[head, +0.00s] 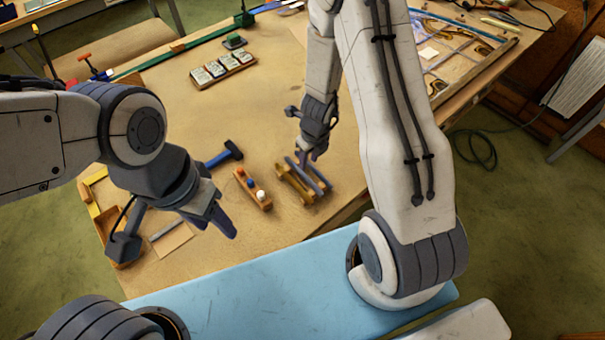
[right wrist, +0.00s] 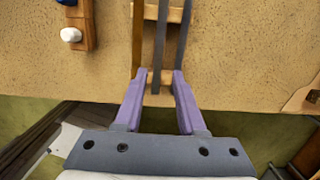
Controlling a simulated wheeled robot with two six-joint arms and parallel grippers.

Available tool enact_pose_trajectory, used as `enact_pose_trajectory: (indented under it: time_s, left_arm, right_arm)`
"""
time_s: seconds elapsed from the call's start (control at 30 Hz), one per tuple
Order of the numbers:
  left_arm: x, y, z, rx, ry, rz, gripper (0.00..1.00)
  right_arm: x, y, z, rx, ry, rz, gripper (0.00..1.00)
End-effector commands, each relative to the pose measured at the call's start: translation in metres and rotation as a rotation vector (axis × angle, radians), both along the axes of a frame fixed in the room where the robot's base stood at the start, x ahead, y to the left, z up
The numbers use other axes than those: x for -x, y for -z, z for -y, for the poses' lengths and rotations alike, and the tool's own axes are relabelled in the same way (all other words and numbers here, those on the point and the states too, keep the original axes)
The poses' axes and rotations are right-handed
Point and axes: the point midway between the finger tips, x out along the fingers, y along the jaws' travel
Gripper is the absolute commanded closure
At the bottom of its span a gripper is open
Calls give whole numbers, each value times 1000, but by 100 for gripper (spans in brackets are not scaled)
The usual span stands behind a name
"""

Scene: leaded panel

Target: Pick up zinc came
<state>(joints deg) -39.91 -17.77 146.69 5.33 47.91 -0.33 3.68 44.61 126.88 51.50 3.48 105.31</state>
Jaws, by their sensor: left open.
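A small wooden rack (head: 283,177) holds several long strips near the table's front edge. Two grey metal strips and one brown strip lie in it; the middle grey strip (right wrist: 160,45) and the right grey strip (right wrist: 184,32) look alike, and I cannot tell which is the zinc came. My left gripper (head: 224,222) is open and empty above the table's left part.
A wooden block with small knobs (head: 253,188) stands left of the rack.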

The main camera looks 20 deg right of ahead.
Motion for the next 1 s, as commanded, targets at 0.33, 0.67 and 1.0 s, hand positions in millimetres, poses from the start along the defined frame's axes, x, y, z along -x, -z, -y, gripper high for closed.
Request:
enact_pose_trajectory:
  time_s: [0.33,0.67,1.0]
  left_arm:
    - [0,30,0,0,3,0,50]
    - [0,58,0,0,1,0,50]
    - [0,58,0,0,0,0,50]
  right_arm:
    - [-5,38,-2,0,-3,0,61]
    - [-16,82,-8,0,-4,0,61]
    - [-17,82,-8,0,-4,0,80]
